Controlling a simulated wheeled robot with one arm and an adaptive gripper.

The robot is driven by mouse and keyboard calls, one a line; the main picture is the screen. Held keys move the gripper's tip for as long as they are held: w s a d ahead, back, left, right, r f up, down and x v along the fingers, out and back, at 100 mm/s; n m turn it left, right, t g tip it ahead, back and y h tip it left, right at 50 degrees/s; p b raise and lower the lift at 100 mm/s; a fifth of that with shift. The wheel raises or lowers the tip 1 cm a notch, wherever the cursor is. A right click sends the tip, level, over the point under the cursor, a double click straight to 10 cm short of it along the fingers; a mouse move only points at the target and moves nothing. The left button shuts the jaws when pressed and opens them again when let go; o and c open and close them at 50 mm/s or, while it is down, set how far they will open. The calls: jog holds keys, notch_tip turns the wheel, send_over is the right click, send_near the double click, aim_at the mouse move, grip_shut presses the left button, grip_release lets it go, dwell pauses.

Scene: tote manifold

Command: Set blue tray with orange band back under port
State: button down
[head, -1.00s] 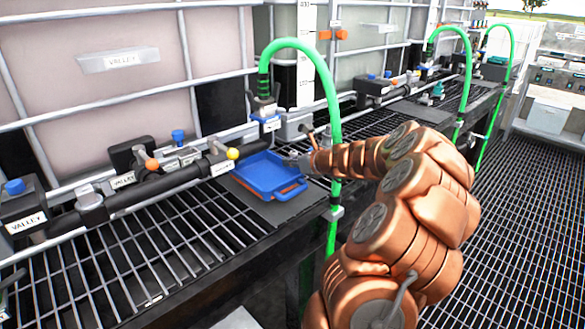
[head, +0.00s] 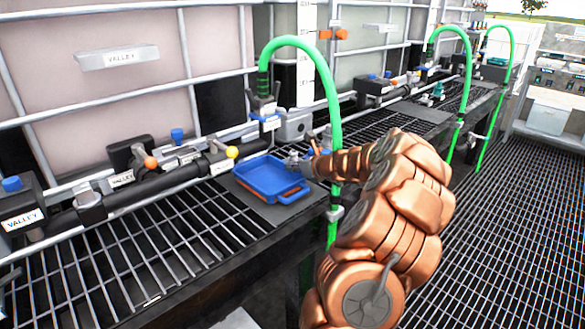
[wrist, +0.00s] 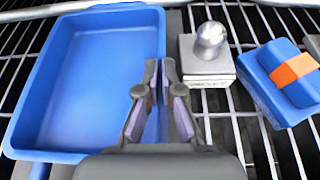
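The blue tray (head: 266,181) lies on a dark plate on the bench grating, in front of and below the port (head: 264,106) where a green hose comes down. Orange shows at its near right edge. In the wrist view the tray (wrist: 98,75) fills the left side, empty, its near edge partly hidden by my gripper. My gripper (wrist: 160,68) has its fingertips close together on both sides of the tray's right rim and appears shut on it. In the head view my gripper (head: 300,163) is at the tray's right side.
In the wrist view a metal knob on a block (wrist: 208,55) and a blue block with an orange band (wrist: 288,76) stand right of my fingers. The green hose (head: 333,110) arches close to my arm. A black pipe with a yellow-knobbed valve (head: 232,153) lies left of the tray.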

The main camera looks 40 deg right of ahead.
jog(key=c, duration=1.3)
grip_release()
jog(key=p+v, duration=0.1)
jog(key=v, duration=0.9)
jog(key=shift+s+r+p, duration=0.3)
jog(key=shift+r, duration=0.05)
jog(key=shift+s+r, duration=0.15)
jog(key=shift+s, duration=0.45)
